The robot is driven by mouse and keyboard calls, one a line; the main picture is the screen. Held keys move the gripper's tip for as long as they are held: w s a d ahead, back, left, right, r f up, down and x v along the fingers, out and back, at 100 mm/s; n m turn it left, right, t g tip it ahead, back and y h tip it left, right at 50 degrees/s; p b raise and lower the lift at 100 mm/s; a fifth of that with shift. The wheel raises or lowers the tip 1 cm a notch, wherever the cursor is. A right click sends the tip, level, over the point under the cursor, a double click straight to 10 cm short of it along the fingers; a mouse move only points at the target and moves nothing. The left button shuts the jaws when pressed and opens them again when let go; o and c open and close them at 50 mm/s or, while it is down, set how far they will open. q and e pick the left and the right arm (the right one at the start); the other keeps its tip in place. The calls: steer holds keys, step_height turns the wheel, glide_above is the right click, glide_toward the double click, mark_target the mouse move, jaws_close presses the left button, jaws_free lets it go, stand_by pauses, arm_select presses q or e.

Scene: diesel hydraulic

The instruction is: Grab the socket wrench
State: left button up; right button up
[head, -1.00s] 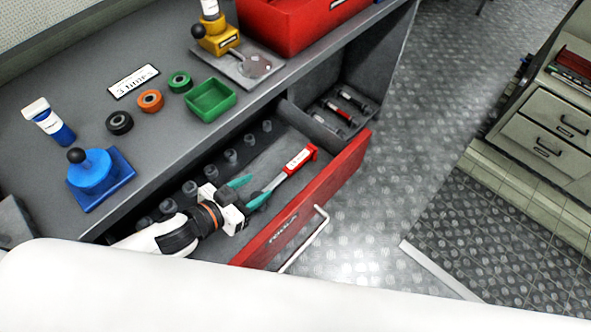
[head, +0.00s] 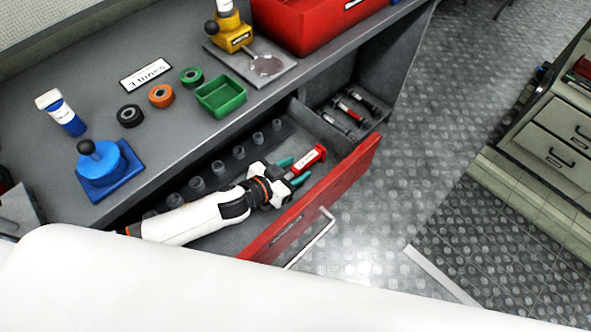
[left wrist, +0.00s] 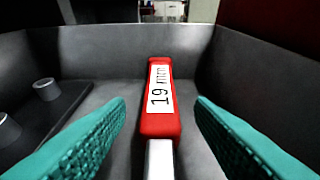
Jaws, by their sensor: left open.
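The socket wrench (head: 309,159) lies in the open red drawer; its red handle carries a white label, and its grey shaft runs back under my left gripper. In the left wrist view the red handle (left wrist: 160,103) reads "19 mm" and lies between the two teal fingers, with a gap on each side. My left gripper (head: 294,170) is open inside the drawer, its fingers on either side of the wrench near the handle. The wrench's head end is hidden by my gripper and arm. My right gripper is not in view.
The red drawer front (head: 318,200) stands close beside my gripper. Several grey sockets (head: 218,168) stand along the drawer's other side. The grey workbench (head: 165,130) overhangs the drawer.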

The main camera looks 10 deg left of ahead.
arm_select(q)
steer(key=shift+w+d+f, duration=0.15)
steer(key=shift+w+d, duration=0.05)
steer(key=shift+w, duration=0.1)
steer(key=shift+s, duration=0.1)
jaws_close()
